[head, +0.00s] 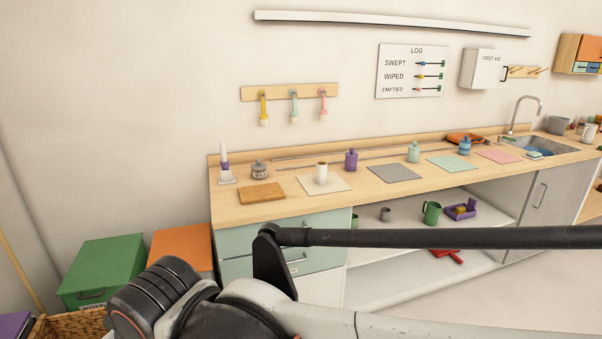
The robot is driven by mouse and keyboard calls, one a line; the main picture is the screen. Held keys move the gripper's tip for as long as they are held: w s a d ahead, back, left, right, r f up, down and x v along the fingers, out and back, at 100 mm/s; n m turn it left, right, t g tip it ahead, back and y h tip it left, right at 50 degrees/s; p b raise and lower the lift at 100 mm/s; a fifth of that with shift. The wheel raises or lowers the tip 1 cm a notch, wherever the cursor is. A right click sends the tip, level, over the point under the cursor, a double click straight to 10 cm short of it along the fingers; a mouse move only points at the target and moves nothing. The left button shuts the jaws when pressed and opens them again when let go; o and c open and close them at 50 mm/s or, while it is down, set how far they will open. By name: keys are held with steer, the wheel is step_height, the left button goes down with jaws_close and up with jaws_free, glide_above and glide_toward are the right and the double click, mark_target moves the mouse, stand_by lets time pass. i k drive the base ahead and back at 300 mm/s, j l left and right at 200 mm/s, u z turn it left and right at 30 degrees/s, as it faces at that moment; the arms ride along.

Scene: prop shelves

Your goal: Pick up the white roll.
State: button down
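A small white upright cylinder with a brown top, which looks like the white roll (321,176), stands on a cream mat (339,184) on the wooden counter (285,208). It is left of the purple bottle (351,160) and right of a wooden board (262,193). Parts of my arm cross the bottom of the head view, well in front of the counter. My gripper is not in view, so its place relative to the roll is hidden.
A grey jar (259,170) and a white-and-purple upright item (225,168) stand at the counter's left end. A grey mat (394,174), a green bottle (413,152) and a sink (545,147) lie to the right. Green (103,262) and orange (180,243) boxes stand below left.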

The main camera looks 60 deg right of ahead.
mark_target(321, 167)
steer(key=z, duration=2.25)
